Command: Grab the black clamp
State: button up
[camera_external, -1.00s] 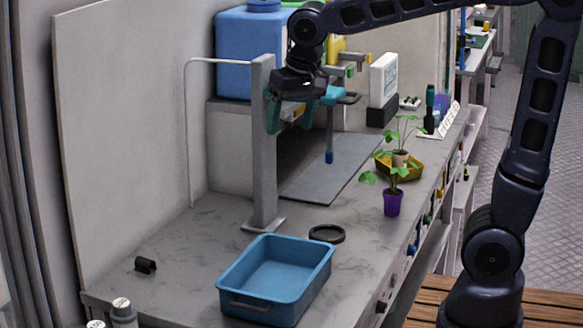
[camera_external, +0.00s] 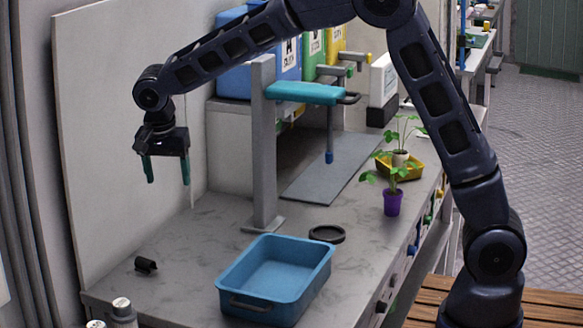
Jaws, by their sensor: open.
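The black clamp (camera_external: 146,265) is a small dark piece lying on the grey marbled counter, near its left end by the back panel. My gripper (camera_external: 168,182) hangs in the air above and a little right of the clamp in the picture, well clear of the counter. Its two green fingers point down and stand apart, with nothing between them.
A blue tub (camera_external: 276,280) stands right of the clamp, with a black ring (camera_external: 327,234) behind it. A grey post (camera_external: 264,150) with a teal arm (camera_external: 305,93) rises mid-counter. A purple pot (camera_external: 393,203) stands right. The counter around the clamp is clear.

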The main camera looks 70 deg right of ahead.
aim_at(144, 259)
jog(key=w+a+f+m+h, duration=0.1)
jog(key=w+a+f+m, duration=0.3)
jog(key=w+f, duration=0.7)
jog(key=shift+g, duration=0.4)
jog(key=x, duration=0.4)
jog(key=s+x, duration=0.1)
jog(key=x, duration=0.7)
jog(key=shift+s+f, duration=0.15)
jog(key=shift+s, duration=0.2)
jog(key=c, duration=1)
